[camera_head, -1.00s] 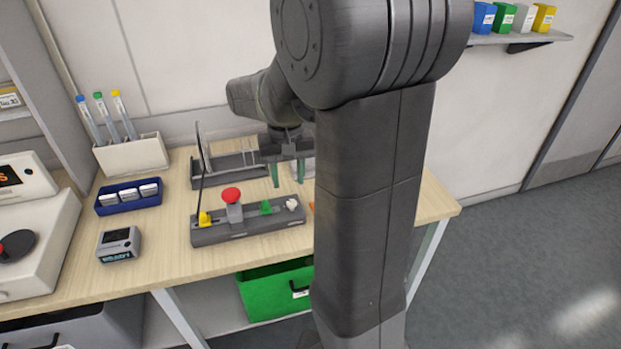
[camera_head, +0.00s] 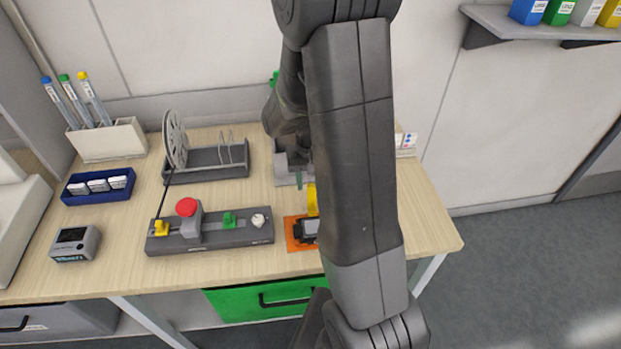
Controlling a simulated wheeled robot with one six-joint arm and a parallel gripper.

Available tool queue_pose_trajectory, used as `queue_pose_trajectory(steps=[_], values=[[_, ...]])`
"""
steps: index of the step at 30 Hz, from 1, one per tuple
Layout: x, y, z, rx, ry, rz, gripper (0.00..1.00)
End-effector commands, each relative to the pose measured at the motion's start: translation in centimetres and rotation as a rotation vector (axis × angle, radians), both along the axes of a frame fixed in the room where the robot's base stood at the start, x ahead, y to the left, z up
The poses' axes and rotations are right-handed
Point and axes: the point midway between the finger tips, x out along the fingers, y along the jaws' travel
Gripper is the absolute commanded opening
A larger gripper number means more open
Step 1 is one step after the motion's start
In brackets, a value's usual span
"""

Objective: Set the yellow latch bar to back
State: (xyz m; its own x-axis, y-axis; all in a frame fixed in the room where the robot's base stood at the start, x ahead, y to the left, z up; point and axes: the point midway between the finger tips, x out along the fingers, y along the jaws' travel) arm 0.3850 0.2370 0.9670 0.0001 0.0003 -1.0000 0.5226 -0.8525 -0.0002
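An upright yellow piece (camera_head: 312,198) shows beside my arm, above an orange base (camera_head: 291,240) with a dark device on it; my arm hides its right side. I cannot tell for certain which is the latch bar, but the upright one looks more like a bar. My gripper (camera_head: 299,181) is mostly hidden by my arm. One greenish finger shows just left of the upright yellow piece; whether they touch is unclear.
A grey block (camera_head: 285,172) is near my gripper. A blue tray (camera_head: 98,190) and small device (camera_head: 74,243) lie left.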

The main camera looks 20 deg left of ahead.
Motion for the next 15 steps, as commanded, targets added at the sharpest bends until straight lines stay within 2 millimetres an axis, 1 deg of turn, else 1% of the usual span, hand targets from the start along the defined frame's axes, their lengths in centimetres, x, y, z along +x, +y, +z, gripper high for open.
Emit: queue_pose_trajectory(steps=[5, 8, 9, 11, 12, 15], values=[[0.0, -0.01, 0.0, 0.0, 0.0, 0.0, 0.4], [0.0, -0.01, 0.01, 0.0, 0.0, 0.0, 0.22], [0.0, -0.01, 0.02, 0.0, 0.0, 0.0, 0.14], [0.0, -0.01, 0.02, 0.0, 0.0, 0.0, 0.03], [0.0, -0.01, 0.02, 0.0, 0.0, 0.0, 0.0], [0.0, -0.01, 0.03, 0.0, 0.0, 0.0, 0.0]])
